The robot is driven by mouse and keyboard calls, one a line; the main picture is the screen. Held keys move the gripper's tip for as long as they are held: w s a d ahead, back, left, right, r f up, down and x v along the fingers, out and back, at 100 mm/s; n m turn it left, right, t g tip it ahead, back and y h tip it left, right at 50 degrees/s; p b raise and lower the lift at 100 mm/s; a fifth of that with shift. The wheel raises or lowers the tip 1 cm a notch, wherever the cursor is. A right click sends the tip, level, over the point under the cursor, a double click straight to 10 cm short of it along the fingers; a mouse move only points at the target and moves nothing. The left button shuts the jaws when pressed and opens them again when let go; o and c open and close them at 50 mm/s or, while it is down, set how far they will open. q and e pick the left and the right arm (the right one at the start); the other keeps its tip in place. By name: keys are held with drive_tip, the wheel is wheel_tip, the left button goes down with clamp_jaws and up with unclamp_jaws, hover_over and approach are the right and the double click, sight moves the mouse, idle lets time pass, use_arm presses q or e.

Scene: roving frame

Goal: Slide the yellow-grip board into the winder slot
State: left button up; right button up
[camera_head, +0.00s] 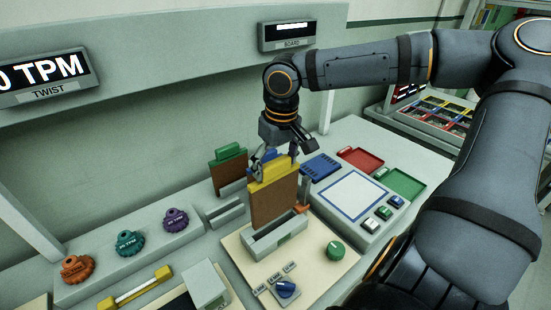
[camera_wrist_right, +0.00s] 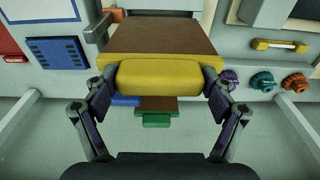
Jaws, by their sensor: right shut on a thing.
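The yellow-grip board (camera_head: 273,203) is a brown board with a yellow top grip, upright in the head view. My right gripper (camera_head: 273,165) is shut on the yellow grip; the right wrist view shows both fingers against the ends of the grip (camera_wrist_right: 160,76). The winder slot (camera_head: 279,238) is a grey trough on a beige base. The board's lower edge is at the trough, hidden behind its front wall, so I cannot tell how deep it sits. My left gripper is not in view.
A green-grip board (camera_head: 229,171) stands in a rack behind, with a blue grip partly hidden beside it. Red (camera_head: 361,159) and green (camera_head: 402,183) trays lie to the right.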

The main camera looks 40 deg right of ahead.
sight(275, 183)
drive_tip(key=shift+w+f+b, duration=0.1)
drive_tip(key=shift+f+b, duration=0.5)
drive_tip(key=shift+f, duration=1.1)
drive_tip(key=shift+r+p, duration=0.1)
drive_tip(key=shift+p, duration=0.45)
drive_tip(key=shift+f+b, duration=0.45)
drive_tip(key=shift+f, duration=1.2)
